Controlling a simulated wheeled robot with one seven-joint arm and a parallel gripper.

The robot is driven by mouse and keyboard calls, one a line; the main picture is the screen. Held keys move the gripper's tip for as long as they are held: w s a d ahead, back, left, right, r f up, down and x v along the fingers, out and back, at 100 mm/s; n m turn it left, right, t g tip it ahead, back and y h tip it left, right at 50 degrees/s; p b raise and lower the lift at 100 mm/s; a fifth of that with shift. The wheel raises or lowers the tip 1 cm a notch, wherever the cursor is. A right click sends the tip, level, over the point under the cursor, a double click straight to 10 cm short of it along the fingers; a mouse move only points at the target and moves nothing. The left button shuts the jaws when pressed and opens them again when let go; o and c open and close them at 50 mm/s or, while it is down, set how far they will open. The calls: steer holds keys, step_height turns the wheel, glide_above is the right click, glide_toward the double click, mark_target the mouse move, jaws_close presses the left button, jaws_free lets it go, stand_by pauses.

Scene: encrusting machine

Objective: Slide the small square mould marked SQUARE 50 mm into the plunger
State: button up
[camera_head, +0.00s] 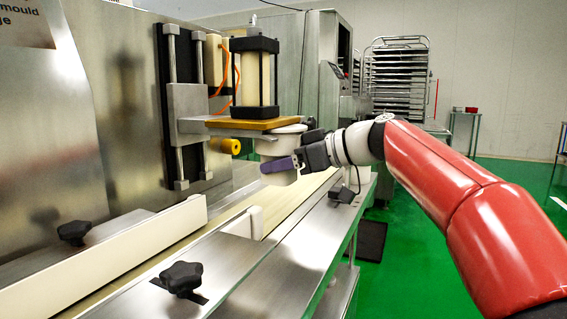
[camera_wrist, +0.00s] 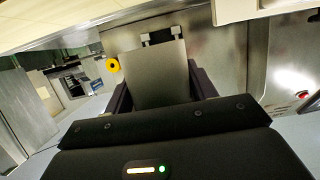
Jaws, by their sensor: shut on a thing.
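The mould (camera_head: 279,147) is a pale, whitish block in my gripper (camera_head: 282,166). My gripper is shut on it, with a dark purple finger across its near side. In the wrist view the mould (camera_wrist: 155,78) shows as a grey, flat-faced block between the two dark fingers of my gripper (camera_wrist: 162,88). Its marking cannot be read. The plunger (camera_head: 255,76) is a cream cylinder between black end blocks, above a tan plate (camera_head: 255,123). The mould is just below the plate's right part, and its top overlaps the plate's edge in the picture. Whether they touch, I cannot tell.
A conveyor belt (camera_head: 283,207) runs below, with white guide rails (camera_head: 130,250) and black knobs (camera_head: 182,278). A tray rack (camera_head: 398,75) stands behind on green floor.

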mark_target(261, 160)
steer(key=shift+a, duration=0.15)
steer(key=shift+w+a, duration=0.25)
steer(key=shift+a, duration=0.35)
steer(key=shift+w+a, duration=0.1)
steer(key=shift+a, duration=0.1)
stand_by(0.4)
steer(key=shift+w+a, duration=0.2)
steer(key=shift+a, duration=0.35)
steer(key=shift+w+a+p, duration=0.3)
steer(key=shift+a+p, duration=0.2)
steer(key=shift+a, duration=0.4)
steer(key=o, duration=1.9)
